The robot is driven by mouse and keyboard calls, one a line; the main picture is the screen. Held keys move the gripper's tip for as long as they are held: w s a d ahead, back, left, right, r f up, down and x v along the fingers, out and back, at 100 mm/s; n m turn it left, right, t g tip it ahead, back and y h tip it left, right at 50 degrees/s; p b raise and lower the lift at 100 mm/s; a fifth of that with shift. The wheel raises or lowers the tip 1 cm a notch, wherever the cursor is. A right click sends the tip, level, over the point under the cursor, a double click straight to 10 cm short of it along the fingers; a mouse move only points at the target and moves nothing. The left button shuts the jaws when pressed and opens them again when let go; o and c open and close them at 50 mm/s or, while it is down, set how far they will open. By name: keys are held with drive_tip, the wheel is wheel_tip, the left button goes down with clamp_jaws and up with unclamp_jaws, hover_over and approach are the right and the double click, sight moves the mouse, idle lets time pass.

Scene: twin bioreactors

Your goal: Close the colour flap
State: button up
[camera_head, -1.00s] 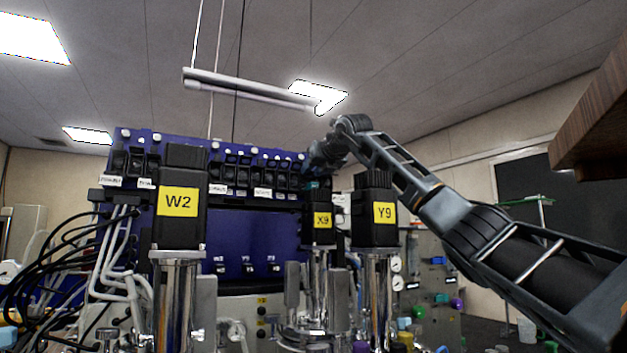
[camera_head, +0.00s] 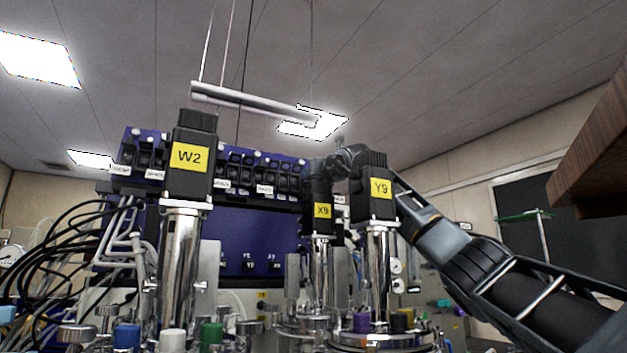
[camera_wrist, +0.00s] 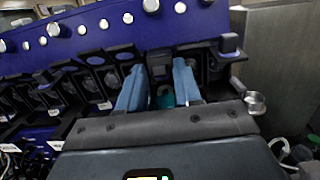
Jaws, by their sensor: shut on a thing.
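A row of black flap units with white labels runs along the blue panel (camera_head: 225,235) in the head view; the label text is too small to read. In the wrist view, my gripper (camera_wrist: 160,70) has its two blue fingers at the right end of this row. They stand either side of a dark flap (camera_wrist: 160,73), with a teal part (camera_wrist: 166,98) low between them, and are shut on the flap. I cannot read which flap it is. In the head view my fingers are hidden behind the X9 motor (camera_head: 320,190).
Tall motors W2 (camera_head: 190,185) and Y9 (camera_head: 374,205) stand on steel columns in front of the panel. Black cables (camera_head: 60,245) hang at the left. A wooden shelf edge (camera_head: 590,150) juts in at the upper right. Coloured caps line the bottom.

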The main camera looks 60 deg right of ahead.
drive_tip(key=o, duration=0.7)
drive_tip(key=shift+s+a+f+b, duration=0.15)
drive_tip(key=shift+s+a+b, duration=0.15)
drive_tip(key=shift+s, duration=0.15)
drive_tip(key=b+v, duration=0.2)
drive_tip(key=v, duration=0.4)
drive_tip(key=shift+s+a, duration=0.2)
drive_tip(key=shift+s, duration=0.15)
